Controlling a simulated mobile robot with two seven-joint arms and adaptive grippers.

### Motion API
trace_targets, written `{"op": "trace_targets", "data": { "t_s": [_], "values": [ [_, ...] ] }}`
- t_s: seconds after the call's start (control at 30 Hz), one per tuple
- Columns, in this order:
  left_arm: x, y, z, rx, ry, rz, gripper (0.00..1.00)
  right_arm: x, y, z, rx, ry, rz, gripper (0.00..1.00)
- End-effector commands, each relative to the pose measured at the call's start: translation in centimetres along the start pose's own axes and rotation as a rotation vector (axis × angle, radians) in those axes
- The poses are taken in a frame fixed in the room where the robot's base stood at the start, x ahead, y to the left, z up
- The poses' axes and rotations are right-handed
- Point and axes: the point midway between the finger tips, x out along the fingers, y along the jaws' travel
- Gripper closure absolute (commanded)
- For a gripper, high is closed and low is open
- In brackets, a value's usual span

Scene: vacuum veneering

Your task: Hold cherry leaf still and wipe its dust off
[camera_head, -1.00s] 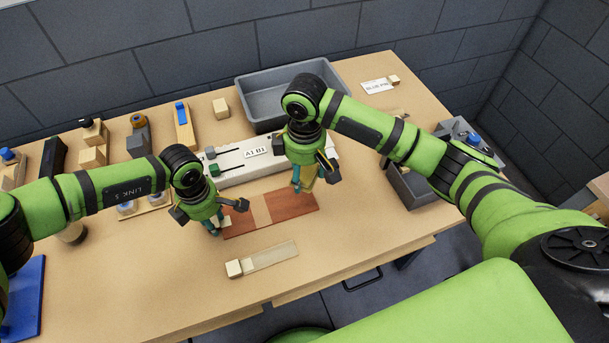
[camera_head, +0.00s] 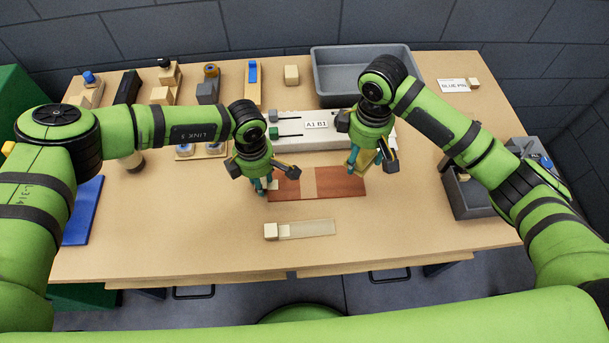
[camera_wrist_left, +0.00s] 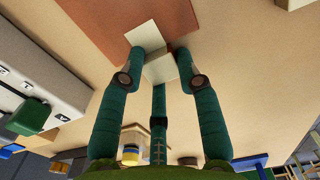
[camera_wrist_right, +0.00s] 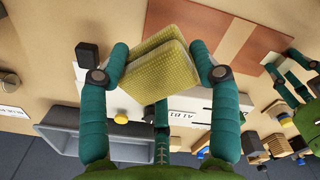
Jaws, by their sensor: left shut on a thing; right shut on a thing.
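The cherry leaf (camera_head: 340,185) is a flat red-brown strip with a paler band across it, lying in front of the white labelled block. My left gripper (camera_head: 267,187) is at its left end, shut on a pale block (camera_wrist_left: 160,68). That block meets the leaf's edge in the left wrist view (camera_wrist_left: 105,22); whether it is fixed to the leaf I cannot tell. My right gripper (camera_head: 370,160) is shut on a yellow, dotted, folded pad (camera_wrist_right: 160,70). The pad is by the leaf's right part; whether it touches the leaf I cannot tell.
The white block (camera_head: 345,134) labelled A1 B1 stands right behind the leaf. A pale strip with a small block (camera_head: 300,230) lies in front. A grey bin (camera_head: 330,80) is behind, and a grey box (camera_head: 470,200) at right. The front table area is mostly clear.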

Motion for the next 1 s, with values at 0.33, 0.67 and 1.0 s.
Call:
{"op": "trace_targets", "data": {
  "t_s": [0.33, 0.67, 1.0],
  "values": [
    [0.0, 0.0, 0.0, 0.000, 0.000, 0.000, 1.00, 0.5, -0.1, 0.2, 0.001, 0.000, 0.000, 0.65],
    [0.0, 0.0, 0.0, 0.000, 0.000, 0.000, 1.00, 3.6, -0.1, 0.2, 0.001, -0.001, -0.001, 0.65],
    [0.0, 0.0, 0.0, 0.000, 0.000, 0.000, 1.00, 7.8, -0.2, 0.2, 0.000, -0.003, -0.003, 0.65]
  ]
}}
